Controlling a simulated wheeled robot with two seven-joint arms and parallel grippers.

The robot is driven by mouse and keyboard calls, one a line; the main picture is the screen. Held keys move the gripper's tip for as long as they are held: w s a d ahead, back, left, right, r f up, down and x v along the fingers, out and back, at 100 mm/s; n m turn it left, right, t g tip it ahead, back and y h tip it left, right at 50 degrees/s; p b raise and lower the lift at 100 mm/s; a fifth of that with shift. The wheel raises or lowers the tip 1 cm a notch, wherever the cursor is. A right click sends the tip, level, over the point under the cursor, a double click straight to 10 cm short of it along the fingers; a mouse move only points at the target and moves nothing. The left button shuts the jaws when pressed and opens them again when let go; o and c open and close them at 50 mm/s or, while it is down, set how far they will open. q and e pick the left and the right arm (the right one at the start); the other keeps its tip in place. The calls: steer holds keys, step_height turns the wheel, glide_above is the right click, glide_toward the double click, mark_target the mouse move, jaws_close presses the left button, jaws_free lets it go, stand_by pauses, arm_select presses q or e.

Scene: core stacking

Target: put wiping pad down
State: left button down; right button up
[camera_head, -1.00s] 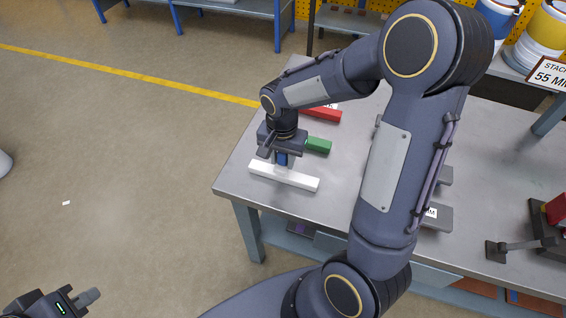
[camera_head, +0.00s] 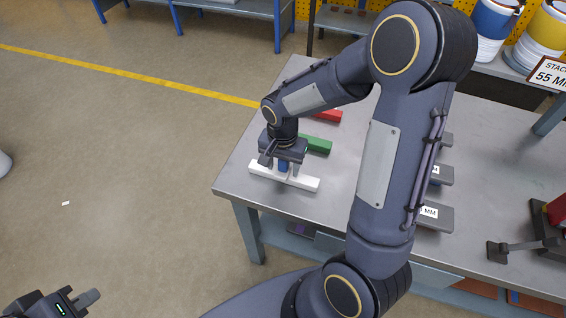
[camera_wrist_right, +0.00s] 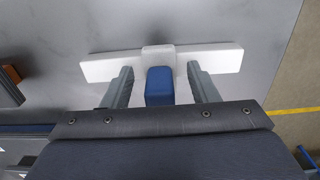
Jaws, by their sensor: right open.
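The wiping pad (camera_head: 258,170) is a long white bar with a blue grip block in its middle. It lies flat on the grey table near its left front edge. In the wrist view the white bar (camera_wrist_right: 215,58) and the blue block (camera_wrist_right: 160,90) show clearly. My right gripper (camera_head: 280,166) is over the pad with its fingers apart. In the wrist view the right gripper (camera_wrist_right: 163,86) has one finger on each side of the blue block, with a gap on both sides. My left gripper (camera_head: 90,297) is at the lower left, away from the table; its jaw state is unclear.
A green bar (camera_head: 318,146) and a red bar (camera_head: 328,116) lie behind the pad on the table (camera_head: 235,178). Grey labelled blocks (camera_head: 436,218) stand to the right, partly behind my right arm. A dark fixture with a lever (camera_head: 520,245) is at the far right.

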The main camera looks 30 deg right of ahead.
step_height(320, 180, up, 12)
steer(key=shift+r+p, duration=0.15)
steer(key=shift+p, duration=0.25)
steer(key=s+a+r+n+t+y, duration=0.1)
steer(key=s+n, duration=0.3)
steer(key=s, duration=0.4)
steer(key=s+a+r+n+t+y, duration=0.2)
steer(key=s+n+t, duration=0.2)
steer(key=s, duration=0.4)
steer(key=shift+s+a+r+t+y, duration=0.15)
steer(key=shift+s+a+t+y, duration=0.15)
steer(key=shift+s+a+y, duration=0.1)
